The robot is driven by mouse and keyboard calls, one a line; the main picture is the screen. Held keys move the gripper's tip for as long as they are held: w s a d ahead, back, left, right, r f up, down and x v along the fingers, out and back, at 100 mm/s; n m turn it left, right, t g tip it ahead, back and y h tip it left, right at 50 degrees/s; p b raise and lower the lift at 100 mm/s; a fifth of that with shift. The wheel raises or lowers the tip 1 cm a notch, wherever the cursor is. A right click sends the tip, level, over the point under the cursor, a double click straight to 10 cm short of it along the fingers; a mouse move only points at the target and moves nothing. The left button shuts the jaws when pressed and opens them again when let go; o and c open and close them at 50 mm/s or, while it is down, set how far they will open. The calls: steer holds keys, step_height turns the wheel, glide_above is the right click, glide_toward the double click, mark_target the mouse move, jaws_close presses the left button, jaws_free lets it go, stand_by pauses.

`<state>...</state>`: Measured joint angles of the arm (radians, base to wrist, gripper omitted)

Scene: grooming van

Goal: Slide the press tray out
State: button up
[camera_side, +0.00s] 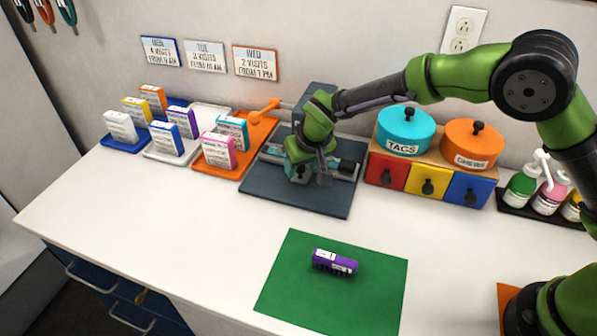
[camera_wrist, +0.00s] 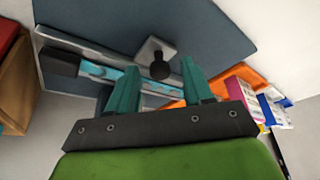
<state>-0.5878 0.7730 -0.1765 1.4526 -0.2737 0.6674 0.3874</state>
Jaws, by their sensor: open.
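The press (camera_side: 320,97) stands at the back of the counter on a dark blue-grey base plate (camera_side: 260,188), with an orange lever (camera_side: 265,108) out to its left. In the wrist view, pale rails (camera_wrist: 115,68) with a light blue strip and a black end block (camera_wrist: 60,62) cross the base plate (camera_wrist: 215,40). A pale square plate with a black knob (camera_wrist: 158,68) sits beside the rails; this looks like the tray's pull. My gripper (camera_side: 308,176) is low over the press front. Its teal fingers (camera_wrist: 160,72) are open, with the knob showing between their tips. Contact cannot be told.
A wooden drawer unit (camera_side: 427,178) with turquoise and orange lidded pots stands close right of the press. Small boxes on an orange tray (camera_side: 214,166) stand close left. A purple clipper-like item (camera_side: 334,262) lies on a green mat (camera_side: 290,290) in front. Counter between is clear.

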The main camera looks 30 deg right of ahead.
jaws_close()
steer(key=s+a, duration=0.7)
steer(key=shift+w+d, duration=0.1)
jaws_free()
stand_by(0.3)
